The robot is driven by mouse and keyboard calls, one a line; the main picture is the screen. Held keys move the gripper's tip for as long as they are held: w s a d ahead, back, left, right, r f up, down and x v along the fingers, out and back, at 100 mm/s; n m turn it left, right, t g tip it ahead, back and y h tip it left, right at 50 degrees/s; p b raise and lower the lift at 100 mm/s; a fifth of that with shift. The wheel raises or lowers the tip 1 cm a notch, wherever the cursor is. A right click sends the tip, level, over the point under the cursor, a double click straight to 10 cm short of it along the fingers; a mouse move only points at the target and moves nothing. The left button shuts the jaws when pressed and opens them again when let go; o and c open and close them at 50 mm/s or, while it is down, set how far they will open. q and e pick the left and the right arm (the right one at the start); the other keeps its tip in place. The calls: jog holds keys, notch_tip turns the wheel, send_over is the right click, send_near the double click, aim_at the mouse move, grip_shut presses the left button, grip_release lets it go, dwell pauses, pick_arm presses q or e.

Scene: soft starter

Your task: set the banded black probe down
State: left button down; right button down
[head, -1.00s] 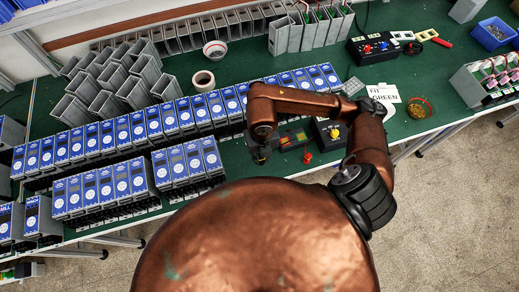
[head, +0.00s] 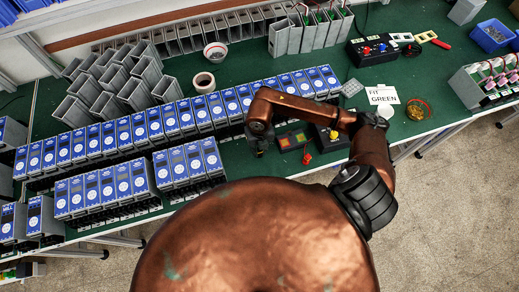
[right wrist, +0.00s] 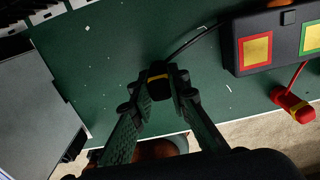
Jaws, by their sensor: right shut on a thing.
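The banded black probe (right wrist: 158,82) is a short black piece with a yellow band; it shows in the right wrist view between my fingertips, with a black cable running up to the right. My right gripper (right wrist: 163,98) is shut on it, over green tabletop. In the head view my right gripper (head: 258,148) is small and dark, just left of the test box; the probe is hard to make out there. I cannot tell whether the probe touches the table. My left gripper is not in view.
The black test box (right wrist: 262,60) with coloured squares is at the right, with a red banded probe (right wrist: 293,104) by it near the table edge. Blue-fronted soft starters (head: 187,163) stand in rows left of the gripper. Bare green table lies below the gripper.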

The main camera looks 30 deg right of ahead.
jog(key=shift+f, duration=0.2)
jog(key=c, duration=1.8)
grip_release()
jog(key=shift+r, duration=0.1)
jog(key=shift+c, duration=0.2)
jog(key=shift+r, duration=0.15)
notch_tip(320, 180, up, 12)
jog(key=shift+b, duration=0.4)
